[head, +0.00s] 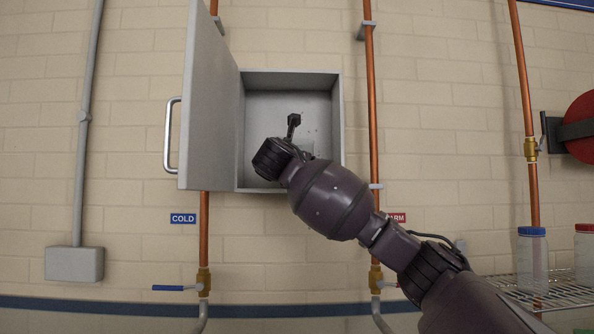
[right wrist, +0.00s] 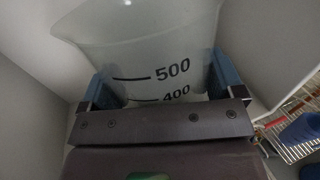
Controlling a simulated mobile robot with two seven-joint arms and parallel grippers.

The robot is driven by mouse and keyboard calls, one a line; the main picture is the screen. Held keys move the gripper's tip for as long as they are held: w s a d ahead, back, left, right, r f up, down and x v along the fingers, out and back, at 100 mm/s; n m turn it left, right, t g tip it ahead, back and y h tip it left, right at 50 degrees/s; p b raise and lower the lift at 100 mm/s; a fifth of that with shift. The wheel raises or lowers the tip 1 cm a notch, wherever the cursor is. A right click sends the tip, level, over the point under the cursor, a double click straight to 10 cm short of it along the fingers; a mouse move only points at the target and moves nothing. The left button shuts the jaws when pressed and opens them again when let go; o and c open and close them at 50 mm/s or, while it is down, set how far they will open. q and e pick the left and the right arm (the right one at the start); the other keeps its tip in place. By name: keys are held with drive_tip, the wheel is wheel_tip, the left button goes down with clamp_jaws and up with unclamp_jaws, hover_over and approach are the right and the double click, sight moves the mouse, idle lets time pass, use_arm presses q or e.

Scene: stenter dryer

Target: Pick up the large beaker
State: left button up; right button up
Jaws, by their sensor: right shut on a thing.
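The large beaker (right wrist: 140,40) is translucent white, with a spout at the upper left and black marks reading 500 and 400, in the right wrist view. My right gripper (right wrist: 163,85) is shut on it, with one blue-padded finger on each side of its wall. The beaker's base is hidden behind the gripper body. In the head view my right arm reaches up from the lower right into the open wall cabinet (head: 291,77). There its wrist hides most of what it holds. My left gripper is not in view.
The grey cabinet door (head: 208,105) stands open to the left. Copper pipes (head: 371,100) run beside the cabinet. A wire shelf (head: 556,295) with a blue-lidded jar (head: 532,262) and a red-lidded jar (head: 585,255) is at the lower right.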

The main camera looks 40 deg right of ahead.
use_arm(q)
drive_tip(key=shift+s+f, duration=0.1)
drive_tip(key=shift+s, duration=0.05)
use_arm(e)
drive_tip(key=shift+s+a+r, duration=0.15)
drive_tip(key=shift+r, duration=0.4)
wheel_tip(320, 180, up, 6)
use_arm(q)
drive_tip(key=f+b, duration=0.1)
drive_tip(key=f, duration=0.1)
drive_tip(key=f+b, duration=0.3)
drive_tip(key=b, duration=0.1)
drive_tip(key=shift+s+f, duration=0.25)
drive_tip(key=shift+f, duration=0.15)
use_arm(e)
drive_tip(key=s+a, duration=1.2)
drive_tip(key=s, duration=0.2)
drive_tip(key=shift+s+a, duration=0.25)
drive_tip(key=shift+s, duration=0.15)
drive_tip(key=shift+s, duration=0.1)
